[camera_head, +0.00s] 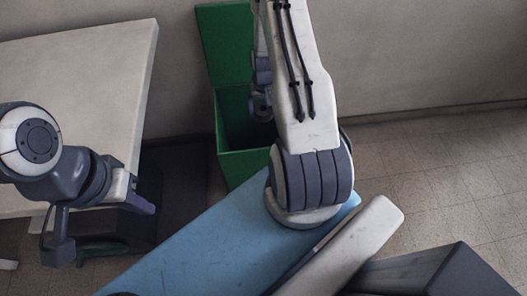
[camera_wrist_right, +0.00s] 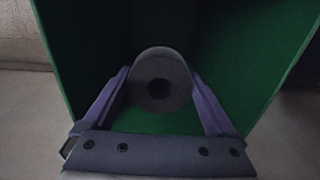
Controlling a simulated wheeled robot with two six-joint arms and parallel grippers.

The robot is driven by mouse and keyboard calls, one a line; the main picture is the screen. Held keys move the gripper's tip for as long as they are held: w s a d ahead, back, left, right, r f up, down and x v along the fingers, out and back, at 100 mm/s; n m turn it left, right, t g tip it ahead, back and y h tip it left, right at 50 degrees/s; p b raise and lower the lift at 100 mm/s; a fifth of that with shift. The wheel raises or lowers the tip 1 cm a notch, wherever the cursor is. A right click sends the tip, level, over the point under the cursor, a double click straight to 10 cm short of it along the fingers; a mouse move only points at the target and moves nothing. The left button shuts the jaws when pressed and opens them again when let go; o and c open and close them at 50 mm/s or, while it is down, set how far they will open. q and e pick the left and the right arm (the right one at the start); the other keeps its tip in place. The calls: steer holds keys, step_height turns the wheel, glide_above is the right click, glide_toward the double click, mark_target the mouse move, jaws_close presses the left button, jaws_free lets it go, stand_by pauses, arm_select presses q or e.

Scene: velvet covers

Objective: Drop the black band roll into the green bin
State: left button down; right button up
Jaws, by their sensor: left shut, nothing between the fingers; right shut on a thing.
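The black band roll (camera_wrist_right: 163,60) is a dark cylinder with a round hole in its near end, seen in the right wrist view. My right gripper (camera_wrist_right: 159,80) is shut on it, one purple finger on each side. The green walls of the bin (camera_wrist_right: 240,60) surround the roll in that view. In the head view the green bin (camera_head: 243,165) stands open with its lid raised at the back, and my right forearm partly hides it. My left gripper (camera_head: 146,207) is shut and empty beside the pale table, well left of the bin.
A pale table (camera_head: 80,75) fills the upper left of the head view. A blue surface (camera_head: 215,235) lies in front of the bin, with a pale padded piece (camera_head: 350,240) beside it. Tiled floor (camera_head: 440,170) is open at the right.

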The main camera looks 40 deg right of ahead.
steer(key=o, duration=1)
steer(key=shift+o, duration=0.2)
step_height(320, 180, up, 11)
steer(key=shift+f+p, duration=0.2)
steer(key=shift+p, duration=0.7)
